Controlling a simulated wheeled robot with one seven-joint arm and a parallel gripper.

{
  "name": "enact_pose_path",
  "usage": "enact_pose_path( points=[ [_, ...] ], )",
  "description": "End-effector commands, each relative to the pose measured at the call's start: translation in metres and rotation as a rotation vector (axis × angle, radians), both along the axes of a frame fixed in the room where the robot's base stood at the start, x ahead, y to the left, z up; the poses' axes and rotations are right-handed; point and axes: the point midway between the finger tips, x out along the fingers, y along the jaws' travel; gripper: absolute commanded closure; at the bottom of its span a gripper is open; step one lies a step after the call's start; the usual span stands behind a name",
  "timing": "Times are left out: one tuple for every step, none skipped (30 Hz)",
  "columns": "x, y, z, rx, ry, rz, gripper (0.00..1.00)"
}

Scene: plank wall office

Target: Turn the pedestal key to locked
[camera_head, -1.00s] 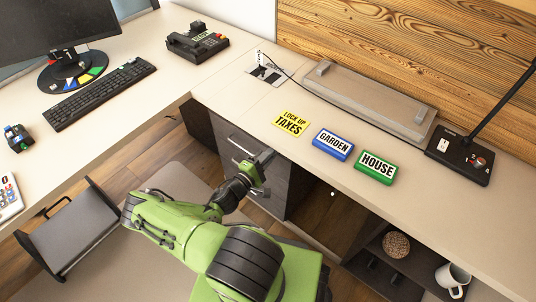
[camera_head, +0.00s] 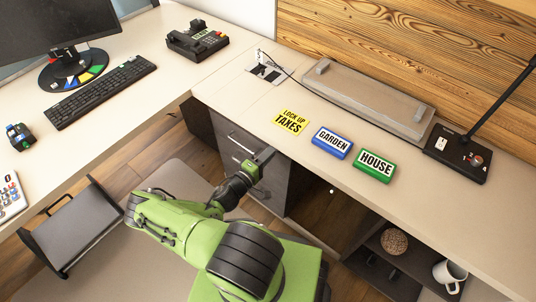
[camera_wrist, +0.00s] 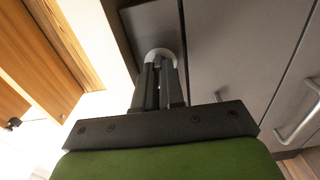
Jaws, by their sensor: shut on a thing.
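The dark grey pedestal (camera_head: 278,188) stands under the desk, with bar handles on its drawer fronts. My gripper (camera_head: 264,156) is at the upper part of the pedestal front, near its right edge. In the wrist view my gripper (camera_wrist: 159,88) is shut, with its two dark fingers close together. The pale rounded head of the key (camera_wrist: 160,53) shows at the fingertips, against the grey pedestal front. The fingers hide most of the key and the lock, so the lock's marking cannot be read.
A drawer handle (camera_wrist: 298,124) juts out at the right of the wrist view. The desk top overhangs the pedestal. On it lie a yellow "Lock up taxes" note (camera_head: 290,122), a blue "Garden" block (camera_head: 332,142) and a green "House" block (camera_head: 375,166). An open shelf (camera_head: 388,265) is at the lower right.

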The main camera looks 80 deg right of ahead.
Motion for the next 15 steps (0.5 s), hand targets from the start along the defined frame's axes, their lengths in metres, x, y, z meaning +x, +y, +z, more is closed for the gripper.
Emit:
enact_pose_path(
  points=[
    [0.0001, 0.0006, -0.002, 0.004, -0.005, -0.001, 1.0],
    [0.0001, 0.0006, -0.002, 0.004, -0.005, -0.001, 1.0],
    [0.0001, 0.0006, -0.002, 0.004, -0.005, -0.001, 1.0],
    [0.0001, 0.0006, -0.002, 0.004, -0.005, -0.001, 1.0],
    [0.0001, 0.0006, -0.002, 0.004, -0.005, -0.001, 0.88],
    [0.0001, 0.0006, -0.002, 0.005, -0.004, -0.001, 0.82],
    [0.0001, 0.0006, -0.0019, 0.005, -0.004, -0.001, 0.78],
    [0.0, 0.0005, -0.0017, 0.004, -0.004, -0.001, 0.73],
    [0.0001, 0.0005, -0.0015, 0.004, -0.004, -0.001, 0.67],
    [0.0001, 0.0004, -0.0014, 0.003, -0.003, 0.0, 0.66],
    [0.0001, 0.0004, -0.0013, 0.003, -0.003, 0.0, 0.66],
    [0.0, 0.0003, -0.0011, 0.002, -0.002, 0.0, 0.66],
    [0.0, 0.0003, -0.001, 0.002, -0.002, 0.0, 0.66],
    [0.0, 0.0003, -0.0009, 0.002, -0.002, 0.0, 0.66],
    [0.0, 0.0002, -0.0008, 0.001, -0.002, 0.0, 0.66]
  ],
)
